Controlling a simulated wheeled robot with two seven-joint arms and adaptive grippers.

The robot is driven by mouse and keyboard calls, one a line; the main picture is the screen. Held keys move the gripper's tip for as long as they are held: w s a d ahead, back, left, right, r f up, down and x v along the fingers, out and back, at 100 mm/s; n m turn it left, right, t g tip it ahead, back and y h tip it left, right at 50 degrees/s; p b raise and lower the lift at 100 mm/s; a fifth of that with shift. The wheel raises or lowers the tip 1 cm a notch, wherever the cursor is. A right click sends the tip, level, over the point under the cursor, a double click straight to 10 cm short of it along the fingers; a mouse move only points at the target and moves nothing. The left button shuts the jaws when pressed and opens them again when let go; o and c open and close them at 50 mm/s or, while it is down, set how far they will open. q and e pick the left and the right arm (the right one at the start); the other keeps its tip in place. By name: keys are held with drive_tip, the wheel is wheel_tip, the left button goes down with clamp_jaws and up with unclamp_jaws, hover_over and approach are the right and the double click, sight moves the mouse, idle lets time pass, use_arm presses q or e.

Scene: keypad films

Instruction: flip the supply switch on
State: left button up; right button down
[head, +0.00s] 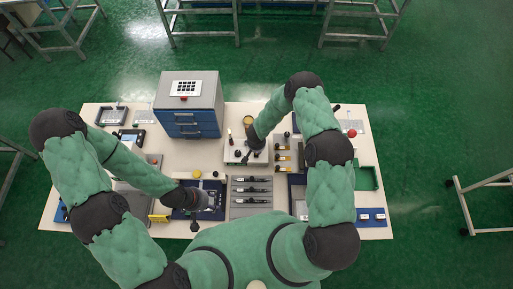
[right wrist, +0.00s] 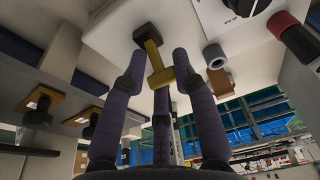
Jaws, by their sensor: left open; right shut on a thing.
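A white box (head: 233,157) stands in the middle of the table in the head view, with small knobs on top. In the right wrist view its pale panel (right wrist: 110,35) carries a black-based switch with a yellow lever (right wrist: 153,58). My right gripper (right wrist: 157,62) is shut with its purple fingers on either side of this lever. In the head view my right gripper (head: 256,152) is at the box, and the arm partly hides it. The lever's position is too small to tell there. My left gripper (head: 212,199) is open, low over the front left of the table.
A blue drawer cabinet (head: 190,122) stands behind and left of the box. A grey tray (head: 251,209) with several dark tools lies in front. A green bin (head: 366,178) is at the right. Red and black knobs (right wrist: 285,22) sit beside the switch.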

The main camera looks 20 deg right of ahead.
drive_tip(key=c, duration=1)
unclamp_jaws()
drive_tip(key=shift+s+a+f, duration=0.1)
drive_tip(key=shift+s+f, duration=0.05)
drive_tip(key=shift+s, duration=0.15)
drive_tip(key=shift+o, duration=0.2)
drive_tip(key=shift+w, duration=0.1)
drive_tip(key=shift+r, duration=0.2)
drive_tip(key=shift+r, duration=0.25)
drive_tip(key=v, duration=1.1)
drive_tip(key=shift+r, duration=0.1)
